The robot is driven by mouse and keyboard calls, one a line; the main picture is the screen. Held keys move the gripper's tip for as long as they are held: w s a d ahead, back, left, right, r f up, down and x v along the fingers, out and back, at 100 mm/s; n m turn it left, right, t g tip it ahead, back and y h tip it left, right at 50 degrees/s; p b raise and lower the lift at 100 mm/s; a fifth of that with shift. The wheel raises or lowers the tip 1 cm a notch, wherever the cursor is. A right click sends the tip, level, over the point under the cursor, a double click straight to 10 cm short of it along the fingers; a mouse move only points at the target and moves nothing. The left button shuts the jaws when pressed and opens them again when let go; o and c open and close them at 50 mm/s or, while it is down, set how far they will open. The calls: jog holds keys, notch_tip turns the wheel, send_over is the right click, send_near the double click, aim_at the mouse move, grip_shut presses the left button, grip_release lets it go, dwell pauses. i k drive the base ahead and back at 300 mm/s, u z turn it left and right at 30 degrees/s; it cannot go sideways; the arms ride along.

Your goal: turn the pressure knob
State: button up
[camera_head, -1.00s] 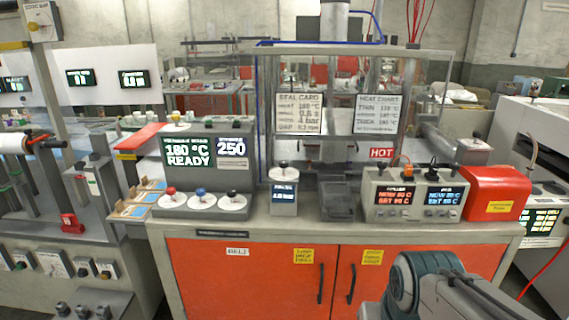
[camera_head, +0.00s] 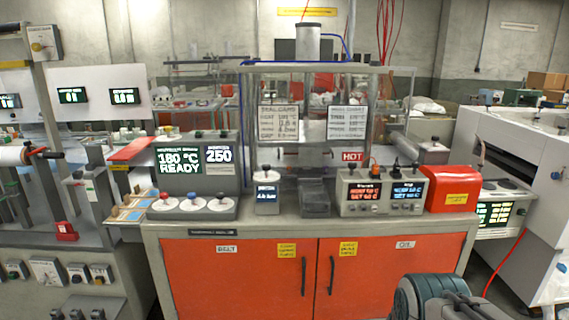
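A small grey box (camera_head: 267,198) with a lit blue display stands on the workbench, left of the centre of the press. The display seems to read about 4 bar, but its text is blurred. A small dark knob (camera_head: 266,168) on a white dial sits on top of this box. No gripper touches it. Part of my arm shows at the lower right, in front of the red cabinet and well apart from the box. My gripper's fingers are out of view.
Left of the box is a control console (camera_head: 196,165) reading 180 °C READY, with red, blue and dark knobs. Right are a black block (camera_head: 315,195), a twin-display unit (camera_head: 380,192) and a red box (camera_head: 450,188). The clear-walled press frame (camera_head: 310,69) rises behind.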

aim_at(266, 168)
jog(key=z, duration=0.05)
jog(key=i, duration=1.15)
jog(key=u, duration=0.8)
